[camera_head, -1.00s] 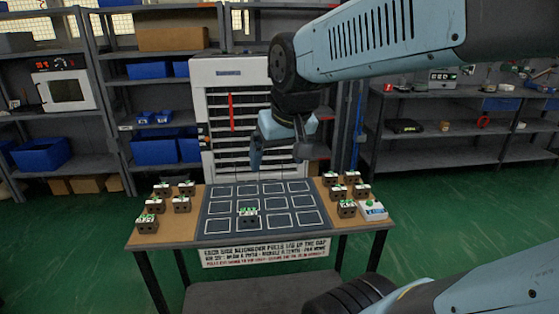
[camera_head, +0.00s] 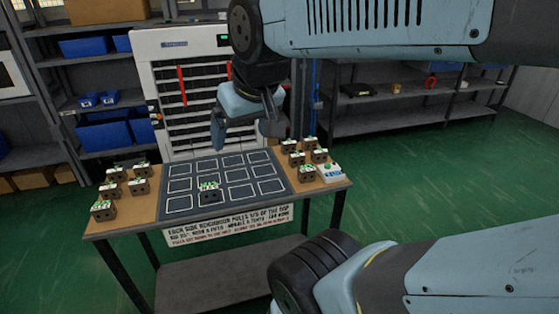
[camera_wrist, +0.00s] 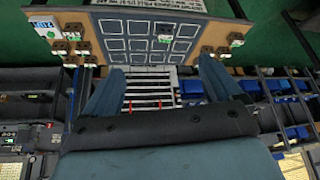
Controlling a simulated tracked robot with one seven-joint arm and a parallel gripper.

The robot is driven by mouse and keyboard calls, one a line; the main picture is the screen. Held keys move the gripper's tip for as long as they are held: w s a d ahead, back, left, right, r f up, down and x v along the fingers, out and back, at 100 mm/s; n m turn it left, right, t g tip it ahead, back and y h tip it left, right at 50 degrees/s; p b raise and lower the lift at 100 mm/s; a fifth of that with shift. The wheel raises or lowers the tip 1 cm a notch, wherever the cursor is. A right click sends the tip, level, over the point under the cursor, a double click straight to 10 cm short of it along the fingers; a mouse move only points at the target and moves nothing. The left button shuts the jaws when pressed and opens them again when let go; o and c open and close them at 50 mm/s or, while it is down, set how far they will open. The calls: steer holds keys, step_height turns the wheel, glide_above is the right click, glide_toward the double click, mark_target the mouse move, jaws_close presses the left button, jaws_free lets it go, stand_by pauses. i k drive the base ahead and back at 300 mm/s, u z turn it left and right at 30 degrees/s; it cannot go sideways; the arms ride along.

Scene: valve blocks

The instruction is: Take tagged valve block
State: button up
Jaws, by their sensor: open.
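Several dark brown valve blocks with green-and-white tops stand on the wooden table. One block (camera_head: 209,193) is on the dark grid mat (camera_head: 181,204), in the front row; it also shows in the wrist view (camera_wrist: 164,39). A left group includes a front block (camera_head: 103,211), and a right group includes a front block (camera_head: 306,174). The tops' markings are too small to read, so I cannot tell which block is tagged. My gripper (camera_head: 245,132) is open and empty, fingers down, above the table's back edge and apart from all blocks. Both fingers show in the wrist view (camera_wrist: 160,88).
A white box with a green button and blue label (camera_head: 330,173) sits at the table's right edge. A white slotted cabinet (camera_head: 180,100) stands behind the table. Shelves with blue bins line the wall. Green floor is open at the right. A lettered sign hangs at the table front.

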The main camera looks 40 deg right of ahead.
mark_target(306, 174)
steer(key=u, duration=1.6)
steer(key=i, duration=0.1)
steer(key=z, duration=3)
steer(key=k, duration=1.4)
steer(key=u, duration=0.15)
steer(key=i, duration=1)
steer(key=u, duration=0.05)
